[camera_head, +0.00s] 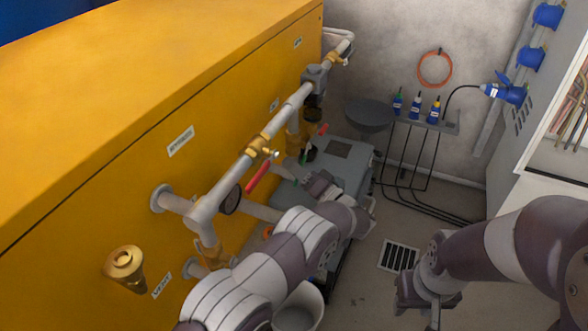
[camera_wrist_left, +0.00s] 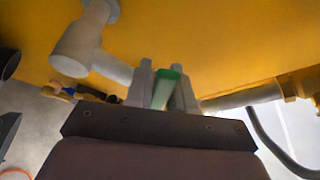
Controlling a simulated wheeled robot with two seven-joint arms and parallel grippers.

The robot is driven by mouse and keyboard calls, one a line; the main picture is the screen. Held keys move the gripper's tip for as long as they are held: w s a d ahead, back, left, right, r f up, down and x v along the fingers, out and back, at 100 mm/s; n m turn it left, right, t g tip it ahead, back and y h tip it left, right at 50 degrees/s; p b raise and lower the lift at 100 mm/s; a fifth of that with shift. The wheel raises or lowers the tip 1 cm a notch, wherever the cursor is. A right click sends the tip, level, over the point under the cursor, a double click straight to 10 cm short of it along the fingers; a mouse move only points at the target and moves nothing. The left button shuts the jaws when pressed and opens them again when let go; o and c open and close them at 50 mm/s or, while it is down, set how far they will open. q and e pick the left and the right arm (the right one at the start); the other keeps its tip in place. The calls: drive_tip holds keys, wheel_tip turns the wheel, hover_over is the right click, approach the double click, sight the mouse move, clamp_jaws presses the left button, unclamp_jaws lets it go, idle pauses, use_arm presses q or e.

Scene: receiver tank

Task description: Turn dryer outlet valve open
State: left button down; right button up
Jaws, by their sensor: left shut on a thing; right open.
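A green valve handle (camera_wrist_left: 165,88) is between the two fingers of my left gripper (camera_wrist_left: 163,92) in the left wrist view. The fingers are shut on it, and only its upper part shows. In the head view the left gripper (camera_head: 298,168) is below the pipe run beside the yellow housing, with a bit of green (camera_head: 304,156) at its tips. The valve body there is mostly hidden, and I cannot read a label naming the dryer outlet valve. My right gripper (camera_head: 430,304) is open and empty above the floor at the lower right.
A red-handled brass valve (camera_head: 260,176) sits on the grey pipe in front of the yellow housing (camera_head: 110,110). Another red handle (camera_head: 323,129) is close to the left gripper. A grey unit (camera_head: 345,160) stands behind.

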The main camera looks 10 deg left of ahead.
use_arm(q)
drive_tip(key=shift+f, duration=0.1)
drive_tip(key=c, duration=1.1)
unclamp_jaws()
drive_tip(key=shift+o, duration=0.2)
drive_tip(key=v, duration=1.2)
drive_tip(key=shift+s+d+p, duration=0.15)
drive_tip(key=shift+d+p, duration=0.15)
